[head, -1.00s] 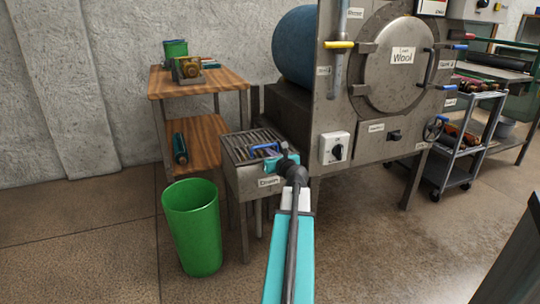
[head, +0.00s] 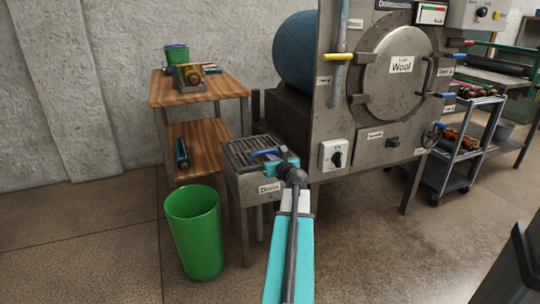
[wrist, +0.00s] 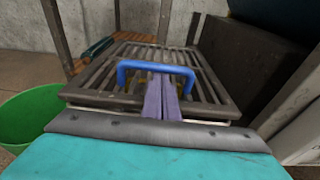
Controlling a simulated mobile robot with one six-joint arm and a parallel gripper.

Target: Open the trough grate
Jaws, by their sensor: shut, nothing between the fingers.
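The trough grate (head: 243,150) is a dark slatted metal grid lying flat on top of the drain trough (head: 247,187). In the wrist view the grate (wrist: 88,84) fills the middle, with a blue U-shaped handle (wrist: 128,65) standing on it. The handle also shows in the head view (head: 262,154). My gripper (wrist: 160,80) has its two purple fingers shut together and empty. The fingertips are at the middle of the handle, just below its bar in the picture. I cannot tell whether they touch it or pass under it.
A green bin (head: 194,232) stands on the floor left of the trough. A wooden shelf table (head: 196,93) is behind it. A grey cart (head: 465,145) stands at the right.

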